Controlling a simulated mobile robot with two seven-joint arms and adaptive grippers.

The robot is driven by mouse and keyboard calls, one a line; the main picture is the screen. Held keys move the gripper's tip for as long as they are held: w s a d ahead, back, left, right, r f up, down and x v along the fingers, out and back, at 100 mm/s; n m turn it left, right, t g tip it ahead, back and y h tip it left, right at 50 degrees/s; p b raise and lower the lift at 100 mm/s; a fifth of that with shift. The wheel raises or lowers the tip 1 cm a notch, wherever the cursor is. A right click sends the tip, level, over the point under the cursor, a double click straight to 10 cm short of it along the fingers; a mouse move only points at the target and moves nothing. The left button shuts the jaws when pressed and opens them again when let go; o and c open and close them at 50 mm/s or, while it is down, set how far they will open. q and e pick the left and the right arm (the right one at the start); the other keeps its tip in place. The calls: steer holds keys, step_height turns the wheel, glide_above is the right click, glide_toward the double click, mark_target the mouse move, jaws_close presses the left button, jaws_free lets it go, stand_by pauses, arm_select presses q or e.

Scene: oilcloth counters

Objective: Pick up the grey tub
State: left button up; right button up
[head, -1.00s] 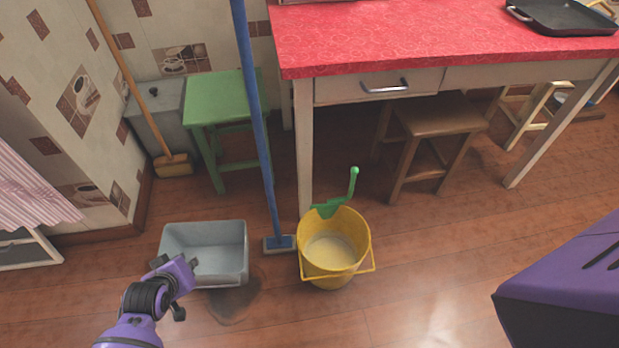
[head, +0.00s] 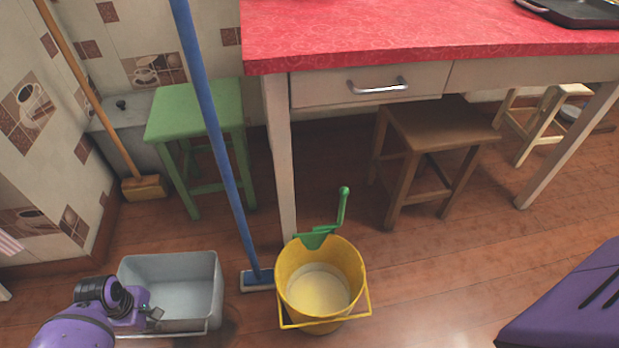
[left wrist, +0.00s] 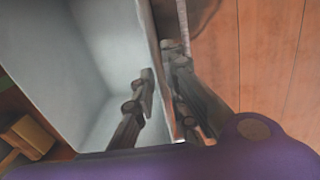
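The grey tub (head: 200,270) stands on the floor at the lower left of the head view, open side up and empty as far as I see. My left gripper (head: 150,314) is at its near wall. In the left wrist view the tub's pale inside (left wrist: 60,50) fills the left part. The fingers of my left gripper (left wrist: 160,70) lie on both sides of the tub's wall, one inside and one outside, close together and shut on it. My right gripper is not in view.
A yellow bucket (head: 356,268) with a green handle piece stands right of the tub. A blue mop (head: 213,115) stands between them. A green stool (head: 190,108), a broom (head: 144,187) and a red-topped table (head: 400,30) are behind.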

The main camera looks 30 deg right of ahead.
arm_select(q)
steer(key=f+b, duration=0.2)
steer(key=f, duration=0.1)
steer(key=f+b, duration=0.2)
steer(key=shift+w+d, duration=0.2)
steer(key=shift+w, duration=0.15)
steer(key=shift+r, duration=0.1)
jaws_close()
